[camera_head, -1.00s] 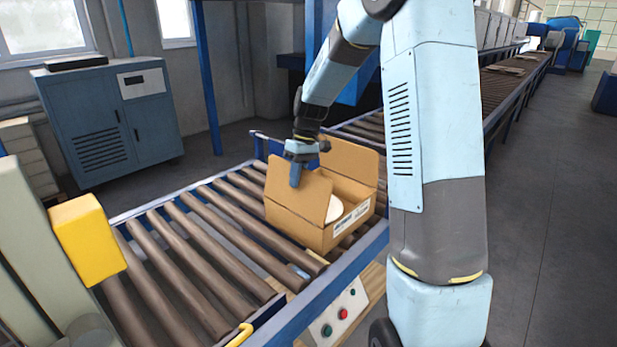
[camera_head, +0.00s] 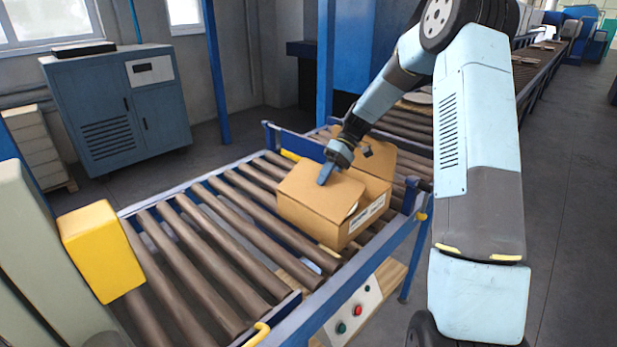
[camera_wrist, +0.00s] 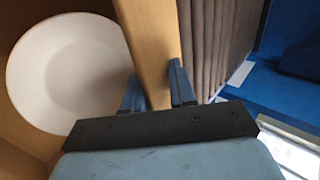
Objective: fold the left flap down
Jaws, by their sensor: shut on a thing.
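The cardboard box (camera_head: 310,224) sits on the roller conveyor. Its left flap (camera_head: 318,192) leans inward over the opening, low and near flat but still slightly sloped. My gripper (camera_head: 326,174) is shut on the flap's edge; in the wrist view the flap (camera_wrist: 150,45) passes between the two fingers (camera_wrist: 156,92). The right flap (camera_head: 382,156) stands up behind my gripper. A white plate (camera_wrist: 65,75) lies inside the box in the wrist view; the left flap hides it in the head view.
The roller conveyor (camera_head: 190,243) has bare rollers left of the box. A blue side rail (camera_head: 345,290) runs along its near side, with a button panel (camera_head: 352,312) below. A yellow block (camera_head: 100,250) stands at the left. A blue cabinet (camera_head: 120,110) is behind.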

